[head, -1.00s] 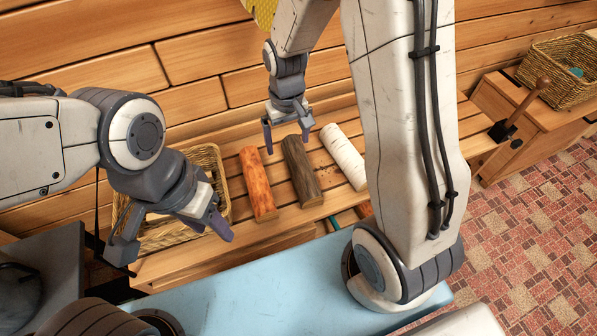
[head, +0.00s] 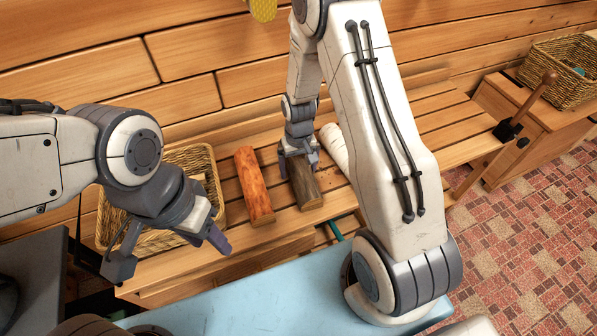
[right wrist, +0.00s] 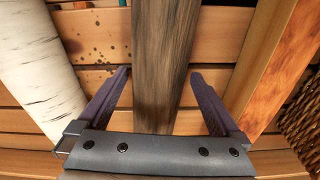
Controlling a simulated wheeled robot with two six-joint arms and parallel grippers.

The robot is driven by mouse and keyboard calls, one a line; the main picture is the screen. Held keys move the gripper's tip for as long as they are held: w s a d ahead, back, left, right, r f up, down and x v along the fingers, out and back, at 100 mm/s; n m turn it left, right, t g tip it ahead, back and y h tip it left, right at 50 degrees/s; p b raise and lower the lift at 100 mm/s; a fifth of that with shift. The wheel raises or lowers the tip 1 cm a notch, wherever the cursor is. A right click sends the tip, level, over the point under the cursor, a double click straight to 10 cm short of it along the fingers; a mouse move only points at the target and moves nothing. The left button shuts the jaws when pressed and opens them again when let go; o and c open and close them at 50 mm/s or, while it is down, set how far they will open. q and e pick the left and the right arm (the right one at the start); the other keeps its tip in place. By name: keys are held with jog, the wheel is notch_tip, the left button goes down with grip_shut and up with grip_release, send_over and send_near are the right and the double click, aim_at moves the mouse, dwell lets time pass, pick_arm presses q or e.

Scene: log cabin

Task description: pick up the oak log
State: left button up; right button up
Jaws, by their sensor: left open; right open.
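The oak log, taken to be the dark grey-brown one (head: 306,191), lies on the slatted wooden bench between two other logs. In the right wrist view the oak log (right wrist: 164,60) runs up the middle of the picture. My right gripper (head: 299,172) is open above it, and partly hides its far end. In the right wrist view one finger of the right gripper (right wrist: 160,75) is on each side of the log, with a gap on both sides. My left gripper (head: 170,257) is open and empty, in front of the wicker basket.
An orange-red log (head: 254,188) lies left of the oak log, and a white birch log (head: 333,143) lies right of it, partly behind my right arm. A wicker basket (head: 212,168) stands at the bench's left. Another basket (head: 545,85) is at the far right.

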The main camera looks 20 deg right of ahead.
jog(key=shift+f, duration=0.35)
grip_shut()
jog(key=shift+r, duration=0.15)
